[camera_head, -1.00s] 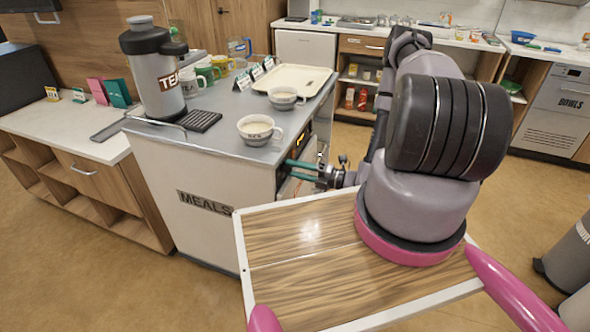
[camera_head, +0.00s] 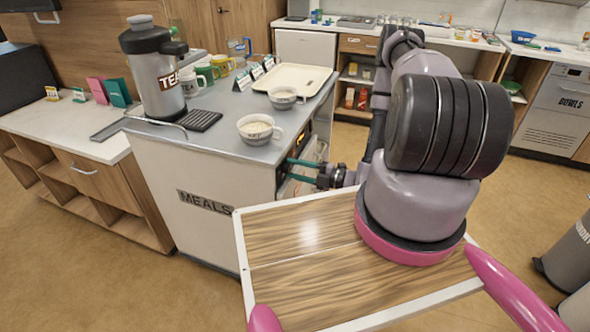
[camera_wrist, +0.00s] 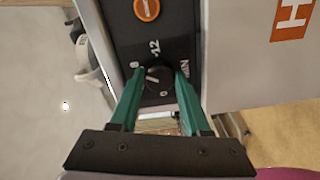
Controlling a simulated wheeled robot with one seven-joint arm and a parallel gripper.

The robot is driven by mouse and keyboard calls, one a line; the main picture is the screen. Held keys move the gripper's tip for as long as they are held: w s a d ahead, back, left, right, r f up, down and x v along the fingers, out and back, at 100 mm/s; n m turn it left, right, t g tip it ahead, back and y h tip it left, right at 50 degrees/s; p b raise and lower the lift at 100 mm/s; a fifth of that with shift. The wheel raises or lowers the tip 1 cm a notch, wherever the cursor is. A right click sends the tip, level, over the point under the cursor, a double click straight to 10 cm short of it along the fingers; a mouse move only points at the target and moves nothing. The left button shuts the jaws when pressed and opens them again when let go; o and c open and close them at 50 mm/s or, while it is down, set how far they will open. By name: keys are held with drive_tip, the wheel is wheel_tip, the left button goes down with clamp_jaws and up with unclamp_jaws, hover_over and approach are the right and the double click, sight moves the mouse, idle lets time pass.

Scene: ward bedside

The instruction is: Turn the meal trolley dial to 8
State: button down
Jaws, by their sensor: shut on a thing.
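The dial (camera_wrist: 158,79) is a dark round knob on the black control panel (camera_wrist: 176,22) of the meal trolley (camera_head: 200,215). Printed marks around it include "12" and "MIN"; other figures are small or partly covered. I cannot read clearly where the dial points. My gripper (camera_wrist: 159,74) has its two green fingers on either side of the dial and is shut on it. In the head view my gripper (camera_head: 288,170) reaches the trolley's right side, where the dial itself is hidden.
An orange round button (camera_wrist: 147,9) sits on the panel beside the dial. On the trolley top stand two cups (camera_head: 259,132), a cream tray (camera_head: 293,77) and a tea urn (camera_head: 155,75). Open floor lies right of the trolley.

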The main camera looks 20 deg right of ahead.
drive_tip(key=shift+d+f, duration=0.1)
drive_tip(key=shift+c, duration=1.8)
unclamp_jaws()
drive_tip(key=v, duration=1)
drive_tip(key=shift+s+d, duration=0.2)
drive_tip(key=shift+d, duration=0.1)
